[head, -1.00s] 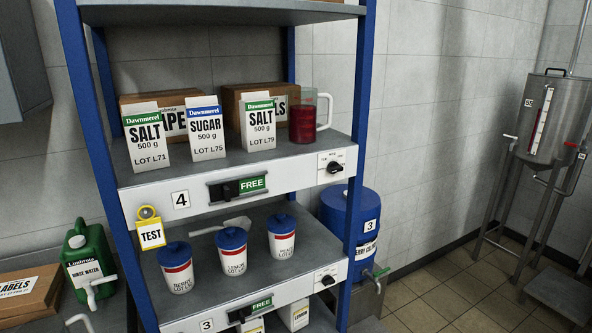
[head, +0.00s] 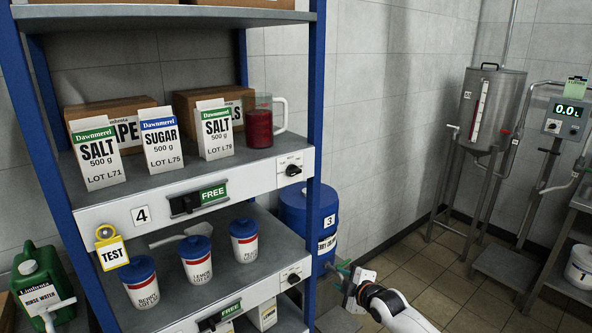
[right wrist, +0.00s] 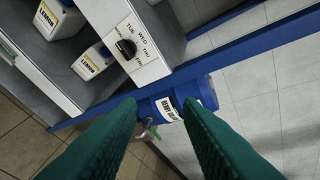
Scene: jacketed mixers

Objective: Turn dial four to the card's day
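Dial four (head: 293,169) is a black knob on a white plate at the right end of the upper shelf front, marked 4 (head: 141,215). Its pointer direction is too small to read. My right gripper (head: 343,283) is at the lower right of the rack, below dial four and apart from it. In the right wrist view its green fingers (right wrist: 162,112) are spread with nothing between them. That view shows a black dial (right wrist: 126,47) with day names including TUE, WED and THU; I cannot tell which shelf it belongs to. My left gripper is out of view. No card with a readable day shows.
The shelf rack (head: 318,110) holds cartons, a jug of red liquid (head: 259,130) and lidded tubs. A blue barrel (head: 308,215) stands close beside the gripper. A steel tank (head: 490,105) and a 0.0 L display (head: 569,112) are at right.

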